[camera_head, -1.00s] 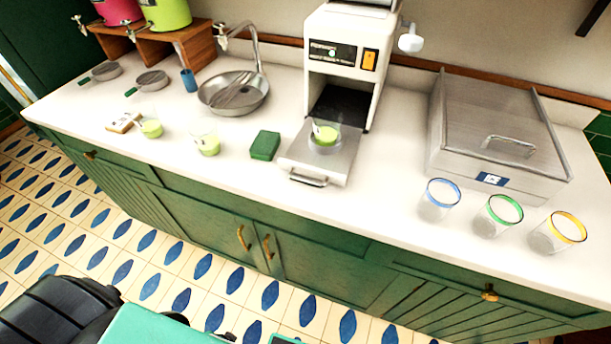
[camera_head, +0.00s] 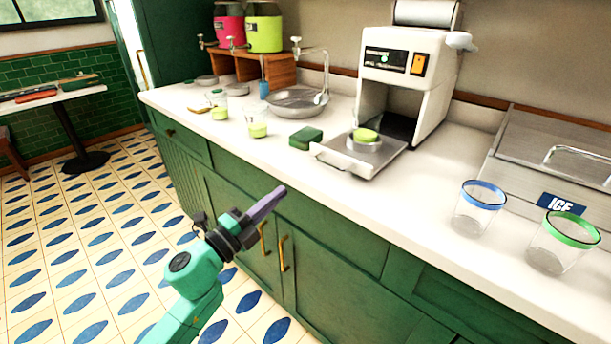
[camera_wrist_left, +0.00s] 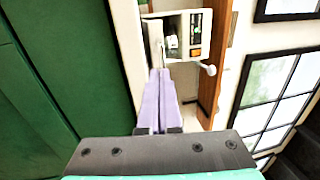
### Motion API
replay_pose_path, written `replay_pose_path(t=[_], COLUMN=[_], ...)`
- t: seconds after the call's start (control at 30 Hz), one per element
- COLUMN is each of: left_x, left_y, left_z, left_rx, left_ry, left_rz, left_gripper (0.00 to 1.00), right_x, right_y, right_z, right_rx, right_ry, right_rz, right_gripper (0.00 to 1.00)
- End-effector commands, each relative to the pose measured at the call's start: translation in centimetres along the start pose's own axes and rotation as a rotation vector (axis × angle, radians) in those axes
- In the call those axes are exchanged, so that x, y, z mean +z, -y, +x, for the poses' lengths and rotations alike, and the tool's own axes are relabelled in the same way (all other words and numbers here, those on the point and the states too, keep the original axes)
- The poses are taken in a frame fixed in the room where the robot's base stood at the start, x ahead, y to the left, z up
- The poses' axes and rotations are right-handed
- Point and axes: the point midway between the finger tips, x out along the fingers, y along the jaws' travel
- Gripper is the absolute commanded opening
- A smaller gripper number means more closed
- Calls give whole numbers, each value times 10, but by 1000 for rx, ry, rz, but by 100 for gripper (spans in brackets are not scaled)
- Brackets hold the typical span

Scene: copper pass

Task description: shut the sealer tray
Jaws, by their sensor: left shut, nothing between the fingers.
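The sealer (camera_head: 405,85) is a white machine with a small display and an orange switch, standing on the counter. Its metal sealer tray (camera_head: 385,158) is pulled out at the front, with a cup of green drink (camera_head: 365,139) sitting in it. The tray's handle (camera_head: 340,160) is at its front edge. My left gripper (camera_head: 280,190) has purple fingers, is shut and empty, and is in front of the green cabinets, below and to the left of the tray, apart from it. In the left wrist view the purple fingers (camera_wrist_left: 160,95) point toward the sealer (camera_wrist_left: 186,38). My right gripper is not in view.
Two cups of green drink (camera_head: 257,124) and a green sponge (camera_head: 306,137) are left of the tray. Empty glasses with blue (camera_head: 480,207) and green (camera_head: 563,242) rims stand right, before the ice bin (camera_head: 558,150). The counter edge lies between my gripper and the tray.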

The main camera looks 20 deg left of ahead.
Motion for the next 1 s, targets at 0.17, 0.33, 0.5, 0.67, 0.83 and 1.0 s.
replay_pose_path(t=[0.17, 0.33, 0.5, 0.67, 0.83, 1.0], left_x=[1, 1, 1, 0, 1, 1], left_y=[4, 4, 1, 0, -1, -1], left_z=[41, 78, 102, 108, 108, 111], left_rx=[-3, -3, -1, 1, 1, 0], left_ry=[0, 2, 2, 2, 2, 2], left_rz=[-2, -4, -6, -4, -5, -5], left_gripper=[0, 0, 0, 0, 0, 0], right_x=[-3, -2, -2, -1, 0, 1], right_y=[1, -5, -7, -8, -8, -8], right_z=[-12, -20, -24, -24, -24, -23], right_rx=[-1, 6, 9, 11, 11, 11], right_ry=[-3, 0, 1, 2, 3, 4], right_rz=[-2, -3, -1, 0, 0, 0], right_gripper=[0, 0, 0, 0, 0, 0])
